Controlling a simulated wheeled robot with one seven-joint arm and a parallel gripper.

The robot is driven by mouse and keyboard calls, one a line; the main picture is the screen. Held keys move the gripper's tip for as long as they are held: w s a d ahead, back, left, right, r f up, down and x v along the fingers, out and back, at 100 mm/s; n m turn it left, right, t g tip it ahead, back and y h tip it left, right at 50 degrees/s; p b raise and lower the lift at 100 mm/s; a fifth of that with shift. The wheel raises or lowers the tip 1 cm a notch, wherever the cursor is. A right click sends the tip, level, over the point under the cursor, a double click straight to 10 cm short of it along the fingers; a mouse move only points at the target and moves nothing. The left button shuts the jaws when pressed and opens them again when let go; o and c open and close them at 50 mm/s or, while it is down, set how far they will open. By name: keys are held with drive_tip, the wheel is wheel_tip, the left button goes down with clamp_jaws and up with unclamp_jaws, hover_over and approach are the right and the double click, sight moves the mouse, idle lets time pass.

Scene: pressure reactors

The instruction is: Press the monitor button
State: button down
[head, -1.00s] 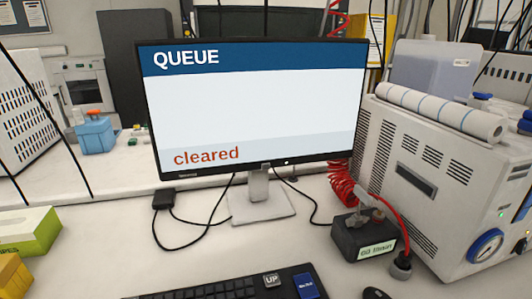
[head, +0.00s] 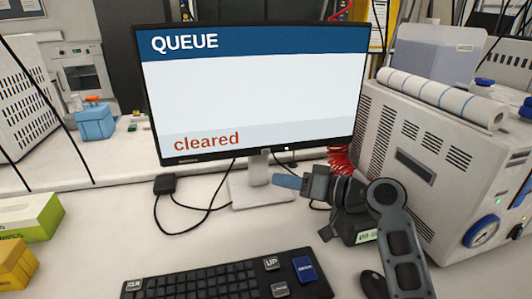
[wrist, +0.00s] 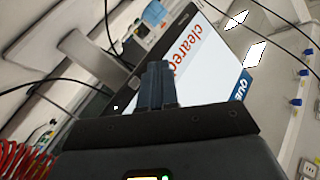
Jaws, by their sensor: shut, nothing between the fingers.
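The monitor (head: 250,100) stands upright on its stand behind the keyboard. Its screen shows "QUEUE" and, in red, "cleared". A small white mark (head: 287,148), perhaps the button or its light, is on the lower bezel right of the stand neck. My gripper (head: 285,181) is shut and empty, its blue fingers pointing left, appearing just below that mark in the head view. I cannot tell the depth gap. In the wrist view my shut fingers (wrist: 158,82) overlap the tilted monitor screen (wrist: 205,65); a small white mark (wrist: 115,107) shows on the dark bezel to their left.
A black keyboard (head: 200,283) lies in front, with UP and blue keys. A grey instrument with a paper roll (head: 440,100) stands at right. A black block with a red coiled hose is partly hidden behind my arm. Cables lie left of the stand.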

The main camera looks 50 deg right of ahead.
sight(266, 152)
idle(0.3)
drive_tip(key=w+d+b, duration=0.1)
drive_tip(key=w+d, duration=0.4)
drive_tip(key=w, duration=0.2)
drive_tip(key=shift+w, duration=0.2)
drive_tip(key=shift+b, duration=0.3)
idle(1.8)
drive_tip(key=shift+w+d, duration=0.2)
drive_tip(key=shift+w, duration=0.15)
drive_tip(key=shift+w+d+b, duration=0.2)
drive_tip(key=shift+w+b, duration=0.05)
drive_tip(key=shift+b, duration=0.05)
idle(0.7)
idle(0.4)
drive_tip(key=shift+s+a, duration=0.45)
drive_tip(key=shift+s, duration=0.2)
